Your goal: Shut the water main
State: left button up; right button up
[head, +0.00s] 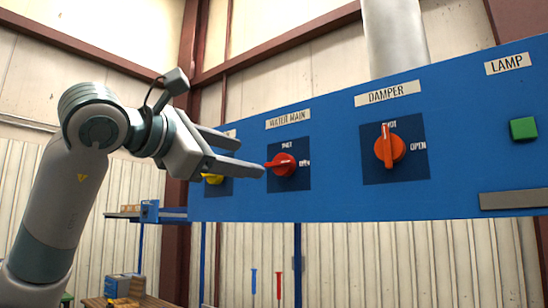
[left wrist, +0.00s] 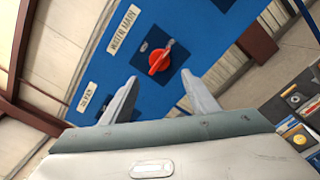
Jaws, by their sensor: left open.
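The red water main knob (head: 285,164) sits on a dark square plate under the WATER MAIN label (head: 288,119). Its bar lies roughly level, in line with the word OPEN at its right; another small word, hard to read, stands above the knob. My left gripper (head: 263,157) is open and empty, its fingers pointing at the panel, with the tips close to the knob's left side in the head view. In the left wrist view the red knob (left wrist: 159,60) shows just beyond the gap between the fingers (left wrist: 159,76), apart from them. My right gripper is out of view.
The blue panel (head: 345,200) also carries an orange DAMPER knob (head: 390,147) with its bar upright, a green LAMP button (head: 523,128), and a yellow knob (head: 213,179) partly hidden behind my left gripper. A grey strip (head: 515,199) is at lower right.

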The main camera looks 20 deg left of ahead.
aim_at(276, 165)
pick_arm(q)
jog(key=p+x, duration=0.4)
jog(key=x, duration=0.6)
jog(key=shift+w+d+p, duration=0.15)
jog(key=shift+w+p, duration=0.15)
jog(key=shift+c, duration=0.2)
jog(key=c, duration=1)
